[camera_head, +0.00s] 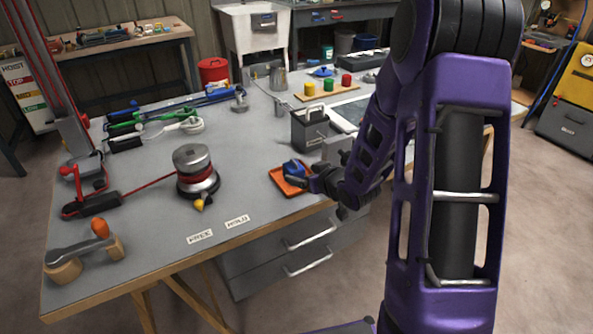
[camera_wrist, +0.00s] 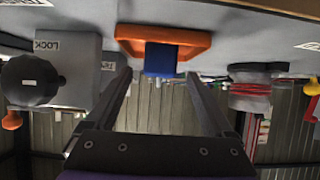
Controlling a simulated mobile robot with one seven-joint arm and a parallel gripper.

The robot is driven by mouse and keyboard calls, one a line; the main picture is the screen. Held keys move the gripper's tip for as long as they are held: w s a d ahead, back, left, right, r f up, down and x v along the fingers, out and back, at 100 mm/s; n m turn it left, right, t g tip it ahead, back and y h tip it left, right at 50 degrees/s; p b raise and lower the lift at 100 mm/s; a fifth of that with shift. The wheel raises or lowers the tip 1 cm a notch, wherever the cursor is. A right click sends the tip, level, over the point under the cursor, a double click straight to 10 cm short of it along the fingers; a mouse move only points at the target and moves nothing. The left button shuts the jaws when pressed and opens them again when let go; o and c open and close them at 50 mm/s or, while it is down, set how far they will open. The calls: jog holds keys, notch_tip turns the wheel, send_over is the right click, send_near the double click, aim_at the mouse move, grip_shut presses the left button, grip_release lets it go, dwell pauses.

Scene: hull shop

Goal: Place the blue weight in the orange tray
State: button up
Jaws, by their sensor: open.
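The orange tray (camera_head: 281,186) lies on the grey bench near its front edge. It also shows in the wrist view (camera_wrist: 195,42), which is upside down. The blue weight (camera_head: 291,167) is at the tray and appears to rest in it; the wrist view shows it as a blue block (camera_wrist: 160,58) against the tray. My gripper (camera_head: 303,179) is open just right of the weight, low over the bench. In the wrist view its two fingers (camera_wrist: 158,76) are spread, with the weight ahead between their tips. No finger visibly touches it. My gripper hides part of the tray.
A stacked metal spool (camera_head: 194,165) stands left of the tray. A grey box with a handle (camera_head: 310,130) stands just behind it. Bare bench lies between the spool and tray.

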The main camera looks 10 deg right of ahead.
jog(key=v, duration=0.5)
jog(key=shift+s+d+r+p, duration=0.1)
jog(key=shift+s+r+p, duration=0.1)
jog(key=shift+s+p, duration=0.15)
